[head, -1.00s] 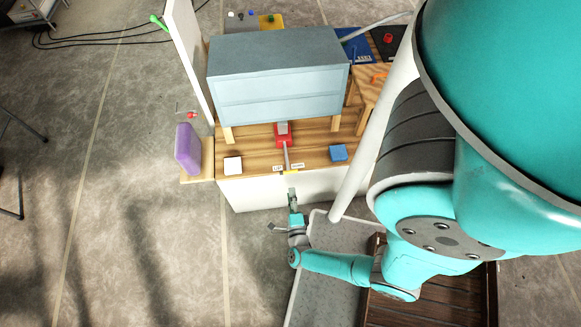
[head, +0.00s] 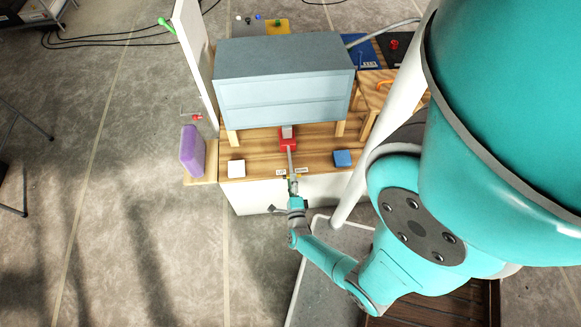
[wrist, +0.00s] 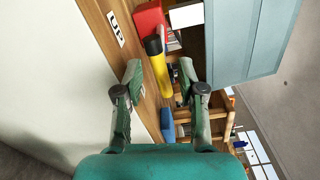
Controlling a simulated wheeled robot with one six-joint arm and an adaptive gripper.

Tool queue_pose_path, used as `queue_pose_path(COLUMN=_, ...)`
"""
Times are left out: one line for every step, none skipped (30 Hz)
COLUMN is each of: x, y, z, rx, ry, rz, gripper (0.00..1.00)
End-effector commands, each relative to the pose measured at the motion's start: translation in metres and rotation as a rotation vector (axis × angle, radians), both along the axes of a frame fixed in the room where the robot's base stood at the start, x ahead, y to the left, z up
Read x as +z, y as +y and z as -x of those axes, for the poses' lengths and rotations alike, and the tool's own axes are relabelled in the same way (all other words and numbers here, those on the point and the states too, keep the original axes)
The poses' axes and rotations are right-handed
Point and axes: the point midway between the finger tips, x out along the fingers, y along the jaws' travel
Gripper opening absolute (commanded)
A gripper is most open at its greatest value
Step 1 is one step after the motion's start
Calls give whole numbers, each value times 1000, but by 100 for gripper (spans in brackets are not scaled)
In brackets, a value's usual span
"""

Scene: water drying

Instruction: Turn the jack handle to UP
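The jack has a red base (head: 287,139) under the front of the grey-blue cabinet, also in the wrist view (wrist: 147,20). Its handle (head: 290,160) is a thin rod pointing toward the table's front edge, with a yellow grip (wrist: 158,70) at its end. The UP label (wrist: 115,29) lies on the wood left of the handle in the wrist view. In the head view my gripper (head: 294,187) is at the handle's front end and covers most of the grip. In the wrist view my gripper (wrist: 160,84) is open, fingers on either side of the grip; contact cannot be told.
The grey-blue cabinet (head: 282,85) stands over the jack on wooden legs. A white block (head: 236,168) is left of the handle and a blue block (head: 342,158) right. A purple block (head: 192,152) is at the far left. A white pole (head: 368,155) stands at the right.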

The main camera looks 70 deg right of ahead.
Motion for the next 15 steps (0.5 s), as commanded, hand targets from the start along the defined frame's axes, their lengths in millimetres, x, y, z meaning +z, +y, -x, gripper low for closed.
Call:
queue_pose_path(x=0, y=-7, z=-1, rx=-4, ry=0, rz=1, gripper=39)
queue_pose_path(x=0, y=-10, z=-2, rx=-5, ry=0, rz=0, gripper=39)
queue_pose_path(x=0, y=-16, z=-5, rx=-4, ry=0, rz=0, gripper=39)
queue_pose_path(x=0, y=-20, z=-7, rx=-5, ry=0, rz=1, gripper=39)
queue_pose_path(x=0, y=-24, z=-9, rx=-4, ry=0, rz=1, gripper=39)
queue_pose_path(x=0, y=-29, z=-10, rx=-5, ry=1, rz=1, gripper=39)
queue_pose_path(x=0, y=-33, z=-12, rx=-4, ry=0, rz=0, gripper=39)
queue_pose_path(x=0, y=-36, z=-13, rx=-3, ry=1, rz=1, gripper=39)
queue_pose_path(x=0, y=-41, z=-15, rx=-4, ry=1, rz=1, gripper=39)
queue_pose_path(x=0, y=-44, z=-17, rx=-3, ry=1, rz=1, gripper=39)
queue_pose_path(x=0, y=-47, z=-18, rx=-2, ry=1, rz=1, gripper=39)
queue_pose_path(x=0, y=-51, z=-20, rx=-3, ry=0, rz=0, gripper=39)
queue_pose_path(x=0, y=-53, z=-21, rx=-3, ry=0, rz=0, gripper=39)
queue_pose_path(x=0, y=-54, z=-21, rx=-2, ry=0, rz=0, gripper=39)
queue_pose_path(x=0, y=-56, z=-22, rx=-1, ry=1, rz=-1, gripper=39)
